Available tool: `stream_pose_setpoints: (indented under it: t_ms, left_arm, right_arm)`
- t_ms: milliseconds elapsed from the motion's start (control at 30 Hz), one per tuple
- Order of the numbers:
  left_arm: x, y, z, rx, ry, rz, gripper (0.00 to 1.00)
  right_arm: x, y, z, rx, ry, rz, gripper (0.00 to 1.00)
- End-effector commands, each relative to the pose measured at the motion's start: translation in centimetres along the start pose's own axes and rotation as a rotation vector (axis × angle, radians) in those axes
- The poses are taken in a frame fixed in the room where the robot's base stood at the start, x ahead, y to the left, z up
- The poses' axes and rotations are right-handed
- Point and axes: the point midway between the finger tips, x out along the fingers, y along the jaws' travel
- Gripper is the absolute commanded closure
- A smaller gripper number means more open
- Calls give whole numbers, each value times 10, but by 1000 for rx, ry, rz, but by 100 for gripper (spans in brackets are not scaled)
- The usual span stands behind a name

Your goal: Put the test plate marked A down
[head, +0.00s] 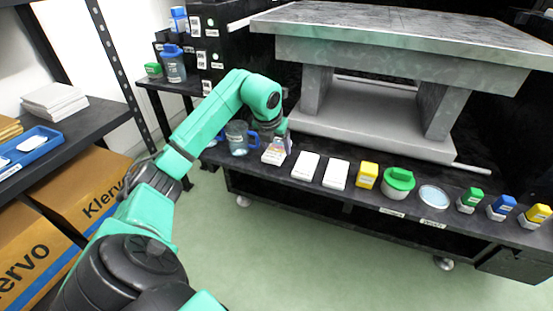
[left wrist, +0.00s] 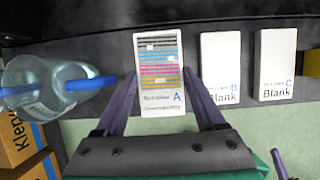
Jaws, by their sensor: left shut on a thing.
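The test plate marked A (left wrist: 160,60) is white with printed coloured stripes and the letter A. It lies between the dark fingers of my left gripper (left wrist: 161,76), which is shut on it. In the head view the plate (head: 273,156) is at the bench's front edge, left of two white plates, with my left gripper (head: 277,140) over it. I cannot tell whether its underside touches the bench. Blank plate B (left wrist: 220,62) and Blank plate C (left wrist: 273,60) lie in a row to its right.
A clear jug with a blue handle (head: 237,138) stands close left of the plate. A grey stone-like stand (head: 390,62) rises behind.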

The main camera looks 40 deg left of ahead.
Motion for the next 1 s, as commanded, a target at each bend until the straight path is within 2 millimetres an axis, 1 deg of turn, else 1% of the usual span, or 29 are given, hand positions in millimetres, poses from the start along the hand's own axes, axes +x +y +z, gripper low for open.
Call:
stream_pose_setpoints:
  t_ms: [33,100,167,400,433,500,767,867,967,1000]
  left_arm:
    - [15,-1,-7,1,3,-2,88]
    - [27,-1,-12,1,4,-2,88]
    - [30,0,-12,0,1,-1,88]
    - [29,0,-12,1,1,0,88]
    - [30,0,-12,1,2,0,24]
    - [29,0,-12,1,2,0,0]
    - [26,0,-11,0,1,-1,0]
    - [12,0,-10,0,-1,0,0]
    - [-14,1,-9,2,-3,2,0]
    - [-26,1,-8,1,-4,1,0]
  right_arm:
    - [4,3,8,3,6,0,100]
    - [6,5,12,6,16,0,100]
    - [7,5,13,7,20,0,100]
    - [6,4,11,7,23,0,100]
    - [6,4,11,7,23,0,100]
    - [6,4,11,7,23,0,100]
    - [5,4,9,7,23,0,100]
    - [3,2,6,6,14,1,100]
    - [-1,-1,-1,3,3,1,100]
    - [-2,-2,-5,0,-3,1,100]
